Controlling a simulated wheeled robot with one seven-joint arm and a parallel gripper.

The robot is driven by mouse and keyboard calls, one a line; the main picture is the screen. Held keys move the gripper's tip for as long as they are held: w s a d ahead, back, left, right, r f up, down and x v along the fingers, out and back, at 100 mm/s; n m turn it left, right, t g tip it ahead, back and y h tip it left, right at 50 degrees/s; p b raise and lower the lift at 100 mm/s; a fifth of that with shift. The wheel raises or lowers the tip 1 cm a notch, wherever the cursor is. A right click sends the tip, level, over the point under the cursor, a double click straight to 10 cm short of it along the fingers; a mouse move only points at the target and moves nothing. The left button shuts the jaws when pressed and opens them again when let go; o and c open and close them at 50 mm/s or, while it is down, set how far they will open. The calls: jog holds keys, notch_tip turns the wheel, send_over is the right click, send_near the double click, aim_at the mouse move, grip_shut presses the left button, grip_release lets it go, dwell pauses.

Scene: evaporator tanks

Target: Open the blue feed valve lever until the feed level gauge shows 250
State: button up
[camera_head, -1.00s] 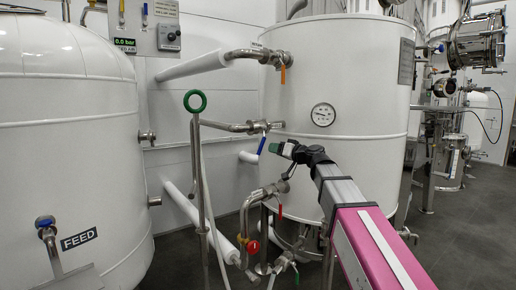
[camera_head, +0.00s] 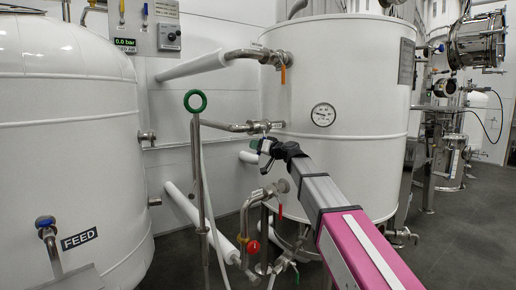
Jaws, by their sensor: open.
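The blue valve lever hung below the steel pipe (camera_head: 225,126) at the white middle tank (camera_head: 350,75); it is now mostly hidden by my gripper. My gripper (camera_head: 259,149) is at the lever, just under the pipe's right end, with its jaws open. I cannot tell whether the jaws touch the lever. A round dial gauge (camera_head: 323,115) sits on the middle tank; its reading is too small to read, and I cannot tell whether it is the feed level gauge. The tank with the FEED label (camera_head: 80,239) stands at the left.
A green ring handle (camera_head: 195,101) tops a thin upright post left of my gripper. Red-handled valves (camera_head: 253,247) and pipes stand below. An orange lever (camera_head: 283,75) hangs above. A wall panel (camera_head: 168,25) has a green display reading 0.0 bar. Open floor (camera_head: 455,230) lies at the right.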

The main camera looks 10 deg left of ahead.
grip_shut()
jog(key=shift+w+d+f+n+h, duration=0.3)
jog(key=shift+w+d+n, duration=0.35)
jog(key=shift+n, duration=0.6)
jog(key=shift+w+d+f+n+h, duration=0.25)
jog(key=shift+w+d+n, duration=0.4)
jog(key=shift+n, duration=0.6)
jog(key=shift+a, duration=0.1)
grip_release()
jog(key=shift+w, duration=0.1)
jog(key=v, duration=1)
jog(key=shift+d, duration=0.4)
jog(key=shift+r, duration=0.1)
